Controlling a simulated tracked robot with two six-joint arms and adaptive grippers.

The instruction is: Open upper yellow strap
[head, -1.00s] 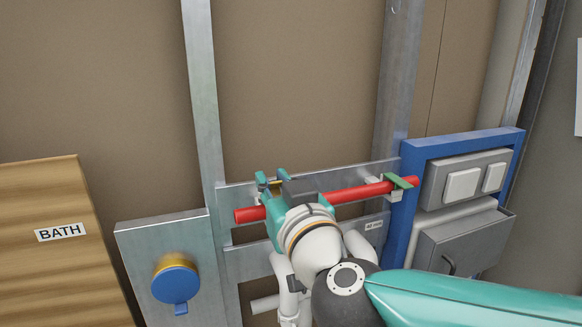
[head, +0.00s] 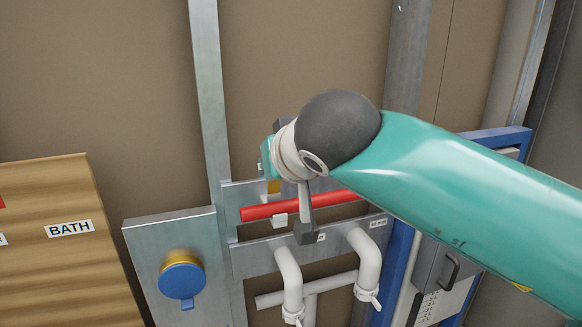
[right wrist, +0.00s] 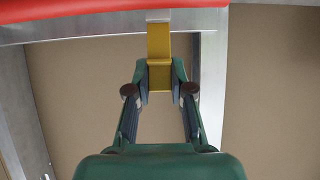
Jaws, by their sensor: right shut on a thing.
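The yellow strap (head: 274,187) shows as a small patch just above the red pipe (head: 300,207) in the head view, mostly hidden by my arm. In the right wrist view the yellow strap (right wrist: 158,42) hangs away from the red pipe (right wrist: 100,9), and its end lies between my fingertips. My right gripper (right wrist: 160,72) is shut on that end. In the head view most of this gripper is hidden behind its own wrist. My left gripper is not in view.
White pipes (head: 369,262) stand below the metal rail. A blue cap (head: 180,281) is on the plate at left, beside the wooden panel labelled BATH (head: 70,229). A blue frame (head: 396,270) is at right, partly behind my arm. Bare wall lies above.

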